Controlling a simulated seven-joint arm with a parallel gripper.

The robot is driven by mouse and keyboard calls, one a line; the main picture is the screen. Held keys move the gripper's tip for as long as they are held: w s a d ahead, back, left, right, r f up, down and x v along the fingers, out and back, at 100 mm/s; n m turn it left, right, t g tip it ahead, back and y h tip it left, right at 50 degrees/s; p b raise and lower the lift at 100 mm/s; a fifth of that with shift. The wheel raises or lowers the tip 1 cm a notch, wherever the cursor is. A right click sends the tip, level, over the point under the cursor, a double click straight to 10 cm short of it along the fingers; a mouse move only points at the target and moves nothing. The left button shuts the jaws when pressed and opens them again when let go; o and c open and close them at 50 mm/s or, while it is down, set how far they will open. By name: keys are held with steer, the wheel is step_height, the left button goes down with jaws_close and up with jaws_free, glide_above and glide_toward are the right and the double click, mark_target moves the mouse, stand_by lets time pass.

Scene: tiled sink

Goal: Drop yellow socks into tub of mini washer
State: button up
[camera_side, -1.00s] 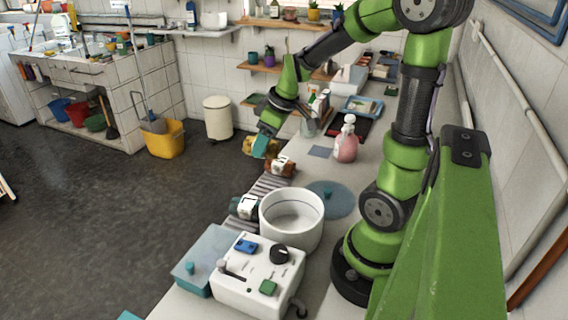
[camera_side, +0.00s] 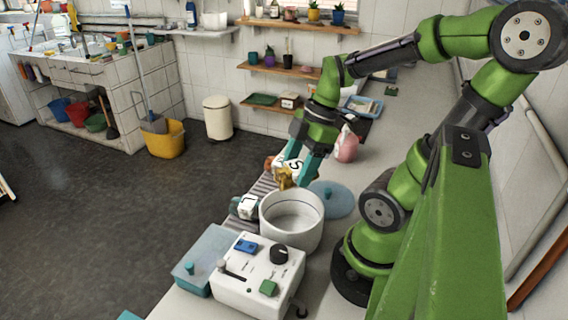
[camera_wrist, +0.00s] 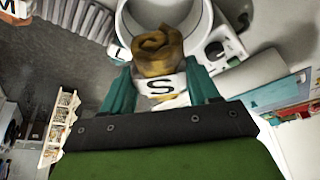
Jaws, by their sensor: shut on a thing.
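The rolled yellow socks (camera_side: 285,180), with a white band marked S, are between my gripper's teal fingers. My gripper (camera_side: 296,168) is shut on them, pointing down. The mini washer's white round tub (camera_side: 291,232) is open and appears empty; in the side view the socks show just above its far rim. In the wrist view the socks (camera_wrist: 158,52) hang in front of the tub (camera_wrist: 126,32) opening, hiding part of it; the fingers of my gripper (camera_wrist: 160,88) flank the S band.
A bundle marked L (camera_side: 246,207) lies left of the tub on a striped rack; another bundle, marked M (camera_wrist: 8,6) in the wrist view, lies farther back. A blue round lid (camera_side: 334,200) lies right of the tub. The control box (camera_side: 258,272) stands in front, a pink bottle (camera_side: 346,146) behind.

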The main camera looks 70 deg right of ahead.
steer(key=shift+f, duration=1.15)
steer(key=o, duration=1.1)
steer(key=shift+o, duration=0.2)
steer(key=v, duration=1.7)
steer(key=shift+a, duration=0.1)
